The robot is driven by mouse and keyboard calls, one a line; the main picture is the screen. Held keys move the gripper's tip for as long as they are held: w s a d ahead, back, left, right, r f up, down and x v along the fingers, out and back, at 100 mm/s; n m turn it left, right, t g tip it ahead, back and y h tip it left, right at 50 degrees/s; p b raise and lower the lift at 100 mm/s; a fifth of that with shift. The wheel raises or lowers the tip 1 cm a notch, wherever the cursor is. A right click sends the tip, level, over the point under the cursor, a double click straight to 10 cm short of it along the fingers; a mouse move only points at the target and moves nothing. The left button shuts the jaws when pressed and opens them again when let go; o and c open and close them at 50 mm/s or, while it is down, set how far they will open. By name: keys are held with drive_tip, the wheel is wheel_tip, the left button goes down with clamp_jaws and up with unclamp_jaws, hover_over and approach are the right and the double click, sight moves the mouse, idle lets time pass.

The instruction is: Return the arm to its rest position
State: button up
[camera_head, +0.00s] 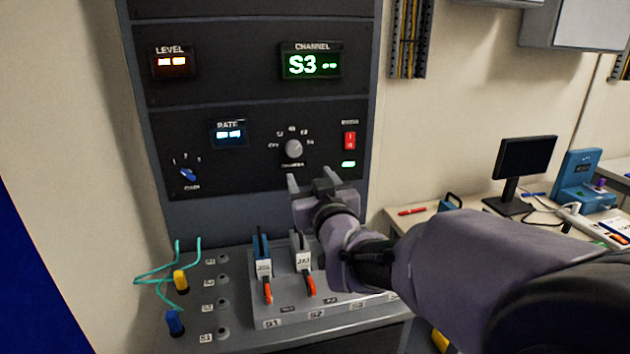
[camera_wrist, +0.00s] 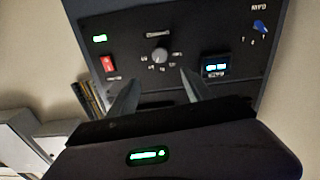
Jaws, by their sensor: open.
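My gripper (camera_head: 312,182) is open and empty, held up in front of the lower part of the rack panel (camera_head: 250,185). My arm reaches in from the right in the head view. In the wrist view my gripper's two fingers (camera_wrist: 157,92) stand apart with nothing between them. Beyond them the channel knob (camera_wrist: 159,55) shows upside down; it is also in the head view (camera_head: 293,149), just above my fingers. I cannot tell from these frames how far my fingertips are from the panel. The CHANNEL display (camera_head: 312,65) reads S3.
Teal cables with a yellow plug (camera_head: 180,280) and a blue plug (camera_head: 174,322) lie at left. A desk with a monitor (camera_head: 525,158) stands at right.

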drive_tip(key=shift+s+f, duration=0.1)
drive_tip(key=shift+s, duration=0.05)
drive_tip(key=s+d+f+m+g+h, duration=0.2)
drive_tip(key=s+d+m+g+h, duration=0.1)
drive_tip(key=s+d, duration=0.4)
drive_tip(key=s+d+f+m+g, duration=0.1)
drive_tip(key=s+f+m+g, duration=0.1)
drive_tip(key=s, duration=0.7)
drive_tip(key=s+d+f+m+g, duration=0.1)
drive_tip(key=s+d+f+g, duration=0.1)
drive_tip(key=s+f, duration=0.3)
drive_tip(key=s+d+f+m+g, duration=0.2)
drive_tip(key=s+f+g, duration=0.2)
drive_tip(key=s, duration=1)
drive_tip(key=shift+d+f+m+g, duration=0.15)
drive_tip(key=shift+f+m+g, duration=0.1)
drive_tip(key=shift+m+g, duration=0.05)
drive_tip(key=shift+c, duration=0.2)
idle(0.8)
